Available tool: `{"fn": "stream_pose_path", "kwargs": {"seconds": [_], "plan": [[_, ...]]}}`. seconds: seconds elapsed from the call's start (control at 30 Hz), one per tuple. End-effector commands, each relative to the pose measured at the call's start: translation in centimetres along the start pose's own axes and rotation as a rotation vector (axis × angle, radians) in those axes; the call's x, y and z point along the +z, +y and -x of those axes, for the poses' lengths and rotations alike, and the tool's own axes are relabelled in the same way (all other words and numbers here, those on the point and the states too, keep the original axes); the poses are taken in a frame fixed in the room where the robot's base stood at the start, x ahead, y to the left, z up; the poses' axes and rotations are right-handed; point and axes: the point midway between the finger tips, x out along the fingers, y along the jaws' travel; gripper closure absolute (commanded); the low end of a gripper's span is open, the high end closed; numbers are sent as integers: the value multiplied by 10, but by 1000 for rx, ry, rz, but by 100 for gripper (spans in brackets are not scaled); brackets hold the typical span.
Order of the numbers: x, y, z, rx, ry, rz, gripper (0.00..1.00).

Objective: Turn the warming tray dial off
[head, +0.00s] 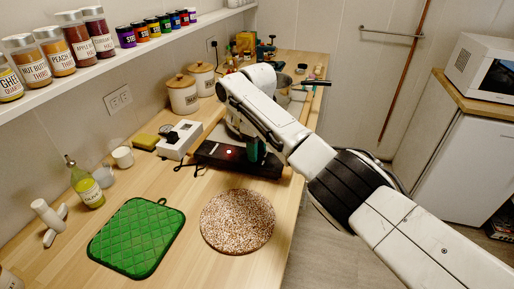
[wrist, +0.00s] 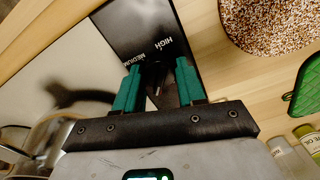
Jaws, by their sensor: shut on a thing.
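The warming tray (head: 210,155) is a long black unit on the wooden counter, with a lit red light (head: 229,152) on it. In the wrist view its black panel (wrist: 130,22) carries the words HIGH and MEDIUM beside the dial. My gripper (head: 252,149) is over the right part of the tray, pointing down. In the wrist view its teal fingers (wrist: 158,76) are shut on the dark dial (wrist: 160,92). The fingers and gripper body hide much of the dial, and I cannot read its setting.
A speckled round mat (head: 238,221) and a green quilted pad (head: 137,237) lie in front of the tray. A white box (head: 179,140) with a cord is to its left. Canisters (head: 183,95) stand behind. A jar shelf (head: 110,58) runs along the left wall.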

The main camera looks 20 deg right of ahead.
Motion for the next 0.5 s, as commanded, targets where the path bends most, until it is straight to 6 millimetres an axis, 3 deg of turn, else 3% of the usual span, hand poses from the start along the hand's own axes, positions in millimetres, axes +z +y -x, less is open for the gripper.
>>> {"fn": "stream_pose_path", "kwargs": {"seconds": [0.5], "plan": [[-1, 0, 1, 1, 3, 459, 91]]}}
